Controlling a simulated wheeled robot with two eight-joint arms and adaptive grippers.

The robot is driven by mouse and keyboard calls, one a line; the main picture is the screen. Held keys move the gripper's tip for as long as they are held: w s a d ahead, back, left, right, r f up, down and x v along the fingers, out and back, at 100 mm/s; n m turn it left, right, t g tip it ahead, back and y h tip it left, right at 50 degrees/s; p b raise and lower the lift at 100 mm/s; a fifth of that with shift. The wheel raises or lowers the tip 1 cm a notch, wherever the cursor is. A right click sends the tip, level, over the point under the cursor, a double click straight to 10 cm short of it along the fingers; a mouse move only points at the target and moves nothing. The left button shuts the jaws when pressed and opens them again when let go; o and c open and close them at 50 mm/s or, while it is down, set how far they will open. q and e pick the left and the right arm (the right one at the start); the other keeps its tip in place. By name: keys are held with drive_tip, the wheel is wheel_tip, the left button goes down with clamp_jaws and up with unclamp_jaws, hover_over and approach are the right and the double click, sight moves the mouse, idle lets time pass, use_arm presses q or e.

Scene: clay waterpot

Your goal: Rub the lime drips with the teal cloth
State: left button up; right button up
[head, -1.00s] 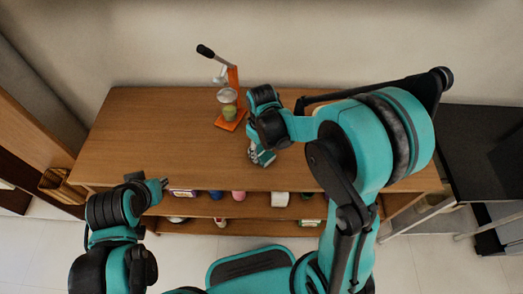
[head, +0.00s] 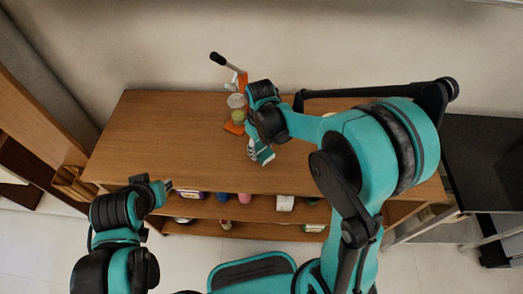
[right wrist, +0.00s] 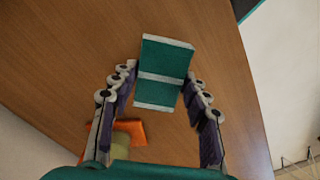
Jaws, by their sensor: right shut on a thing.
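The teal cloth (right wrist: 163,72) has white stripes and is folded. It sits between the fingertips of my right gripper (right wrist: 160,80), which is shut on it, over the wooden tabletop. In the head view the cloth (head: 264,156) shows under my right gripper (head: 254,147), just right of and in front of the orange juicer. I cannot make out any lime drips; my right gripper and the cloth cover part of the tabletop there. My left gripper (head: 166,187) is by the table's front left edge, away from the cloth, too small to read.
The orange juicer (head: 234,128) with a raised dark-tipped lever and a greenish cup (head: 237,105) stands close left of my right gripper. The wooden table (head: 150,130) is clear at left. Several items sit on the shelf below. A black table (head: 480,150) stands at right.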

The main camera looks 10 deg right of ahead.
drive_tip(key=shift+w+a+r+p, duration=0.15)
drive_tip(key=shift+r+p, duration=0.4)
drive_tip(key=shift+r, duration=0.4)
drive_tip(key=shift+r+p, duration=0.85)
drive_tip(key=shift+r, duration=0.4)
